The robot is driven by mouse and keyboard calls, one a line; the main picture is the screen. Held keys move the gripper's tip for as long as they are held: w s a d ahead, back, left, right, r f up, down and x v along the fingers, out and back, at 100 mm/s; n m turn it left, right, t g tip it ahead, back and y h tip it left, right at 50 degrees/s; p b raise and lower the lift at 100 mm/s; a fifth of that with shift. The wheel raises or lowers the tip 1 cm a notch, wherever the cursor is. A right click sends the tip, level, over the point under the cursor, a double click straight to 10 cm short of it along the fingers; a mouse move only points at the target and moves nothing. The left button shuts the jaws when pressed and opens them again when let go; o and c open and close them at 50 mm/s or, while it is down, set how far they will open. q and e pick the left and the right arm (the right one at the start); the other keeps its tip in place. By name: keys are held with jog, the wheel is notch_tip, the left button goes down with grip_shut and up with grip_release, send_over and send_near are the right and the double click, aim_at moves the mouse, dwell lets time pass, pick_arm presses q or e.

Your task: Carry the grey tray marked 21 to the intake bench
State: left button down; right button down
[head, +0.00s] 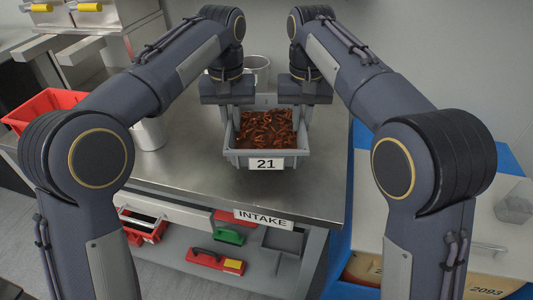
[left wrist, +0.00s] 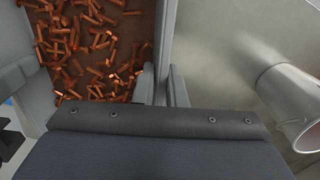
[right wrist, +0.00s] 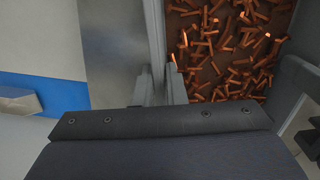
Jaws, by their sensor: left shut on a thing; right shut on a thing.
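The grey tray (head: 236,159) marked 21 holds many small copper-brown pieces and appears level at the front part of the metal intake bench (head: 190,170). I cannot tell whether its base touches the bench top. My left gripper (head: 229,101) is shut on the tray's left wall, and the wall shows between its fingers in the left wrist view (left wrist: 160,88). My right gripper (head: 305,101) is shut on the right wall, as the right wrist view (right wrist: 161,86) also shows. The INTAKE label (head: 262,218) is on the bench's front edge.
A metal cup (head: 149,132) stands on the bench left of the tray, and another round container (head: 257,68) stands behind. A red bin (head: 43,108) is at the left. A shelf below holds red and green items (head: 229,236). A blue-edged unit (head: 508,160) stands at the right.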

aim_at(299, 136)
pick_arm(q)
jog(key=shift+f, duration=0.1)
